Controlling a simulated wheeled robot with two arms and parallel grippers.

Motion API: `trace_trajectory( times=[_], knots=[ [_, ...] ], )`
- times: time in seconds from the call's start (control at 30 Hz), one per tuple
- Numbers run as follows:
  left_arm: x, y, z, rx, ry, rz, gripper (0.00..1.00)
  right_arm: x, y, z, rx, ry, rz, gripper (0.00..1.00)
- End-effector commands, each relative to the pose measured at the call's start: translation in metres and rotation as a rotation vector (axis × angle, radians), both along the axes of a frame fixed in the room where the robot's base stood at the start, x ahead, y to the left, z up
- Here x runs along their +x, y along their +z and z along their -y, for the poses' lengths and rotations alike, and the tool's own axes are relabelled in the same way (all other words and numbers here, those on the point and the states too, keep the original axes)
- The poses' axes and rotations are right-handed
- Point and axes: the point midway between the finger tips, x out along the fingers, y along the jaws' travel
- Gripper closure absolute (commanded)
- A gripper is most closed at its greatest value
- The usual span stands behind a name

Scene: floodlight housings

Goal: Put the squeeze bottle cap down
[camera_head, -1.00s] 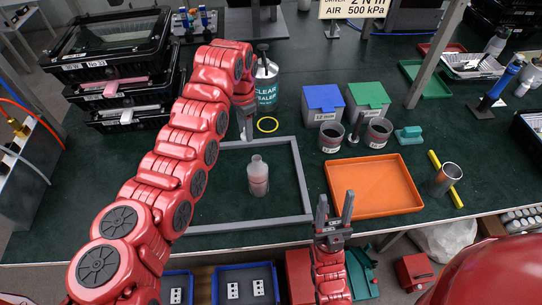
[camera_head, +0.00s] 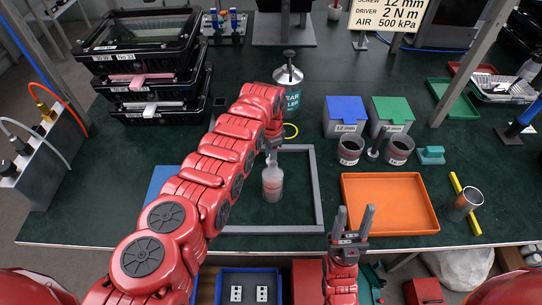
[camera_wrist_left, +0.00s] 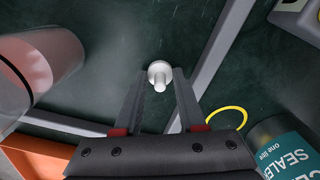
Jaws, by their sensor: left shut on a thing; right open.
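The squeeze bottle (camera_head: 272,186), pale and translucent, stands upright inside the grey frame (camera_head: 319,190) on the dark green table. My left gripper (camera_head: 273,148) is just behind the bottle's top in the head view. In the left wrist view my left gripper (camera_wrist_left: 160,88) is shut on the cap (camera_wrist_left: 159,74), a small white round piece with a short nozzle. The bottle (camera_wrist_left: 42,68) is apart from it, at the left there. My right gripper (camera_head: 353,222) is open and empty at the table's front edge.
A sealer can (camera_head: 288,92) and a yellow ring (camera_head: 291,131) lie behind the frame. An orange tray (camera_head: 390,205) is to its right, with grey cups (camera_head: 349,152) behind. A blue flat piece (camera_head: 160,182) shows partly behind my left arm. Bare table lies inside the frame.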

Motion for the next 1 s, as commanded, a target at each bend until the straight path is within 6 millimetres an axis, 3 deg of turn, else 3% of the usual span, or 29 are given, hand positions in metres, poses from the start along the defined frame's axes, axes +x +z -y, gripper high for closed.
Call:
trace_trajectory(
  times=[0.3,0.33,0.5,0.77,1.0],
  knots=[
    [0.0,-0.005,0.0,0.0,-0.001,-0.001,1.0,0.0,-0.005,0.0,0.0,0.0,0.0,0.5],
    [0.0,-0.003,0.0,0.0,-0.001,-0.001,0.57,0.0,-0.004,0.0,0.0,0.0,0.0,0.5],
    [0.0,-0.003,0.0,0.0,-0.001,-0.001,0.31,0.0,-0.003,0.0,0.0,0.0,0.0,0.5],
    [0.0,-0.002,0.0,0.0,-0.001,-0.001,0.31,0.0,-0.002,0.0,0.0,0.0,0.0,0.5],
    [0.0,0.021,0.0,-0.001,0.0,-0.001,0.31,0.0,0.008,0.0,0.0,0.0,0.0,0.5]
  ],
)
